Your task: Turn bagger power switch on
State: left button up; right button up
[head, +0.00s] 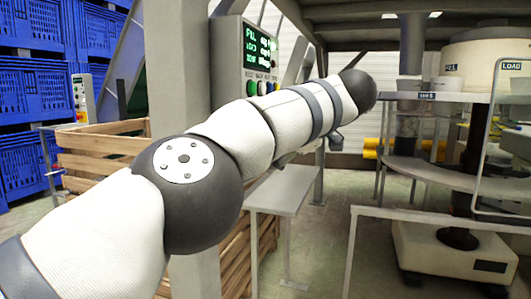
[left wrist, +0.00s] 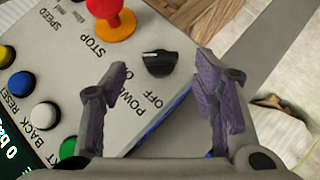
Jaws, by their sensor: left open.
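The power switch (left wrist: 159,63) is a black rotary knob with a white mark, on a grey control panel (left wrist: 75,88). The words POWER and OFF are printed beside it. My left gripper (left wrist: 161,72) is open, with one purple-grey finger on each side of the switch in the picture. I cannot tell whether the fingers touch it. In the head view, a grey control box (head: 227,58) with a green display stands behind my left arm. The arm hides the switch and most of the left gripper there. My right gripper is not in view.
A red stop knob on an orange base (left wrist: 110,20) sits near the switch. Yellow, blue, white and green buttons (left wrist: 20,84) line the panel. A grey bench (head: 285,190), wooden crates (head: 95,145) and a machine with a round platform (head: 420,172) stand around.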

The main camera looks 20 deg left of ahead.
pick_arm(q)
jog(key=v, duration=0.4)
jog(key=shift+s+d+r, duration=0.15)
